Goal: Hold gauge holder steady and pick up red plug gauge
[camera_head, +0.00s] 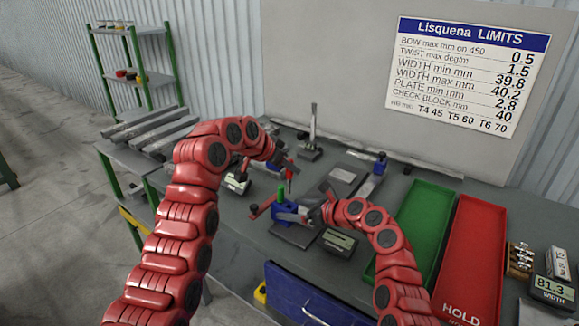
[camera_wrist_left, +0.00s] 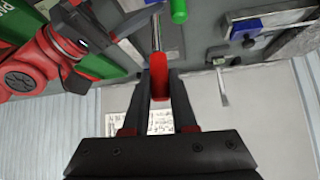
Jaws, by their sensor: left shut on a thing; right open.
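My left gripper (camera_head: 285,164) is shut on the red plug gauge (camera_head: 290,174), holding it above the bench. In the left wrist view the red handle (camera_wrist_left: 158,80) sits between both fingers, with its metal pin (camera_wrist_left: 157,35) beyond them. The blue gauge holder (camera_head: 285,209) stands on the bench below, with a green plug gauge (camera_head: 281,193) upright at it. The green one also shows in the left wrist view (camera_wrist_left: 179,11). My right gripper (camera_head: 308,210) is open, low at the holder's right side. Whether its fingers touch the holder is unclear.
A small display box (camera_head: 340,240) stands close to the right gripper. A red bar-like piece (camera_head: 262,207) lies left of the holder. A green tray (camera_head: 425,225) and a red HOLD tray (camera_head: 473,255) lie to the right. An upright metal stand (camera_head: 311,135) is behind.

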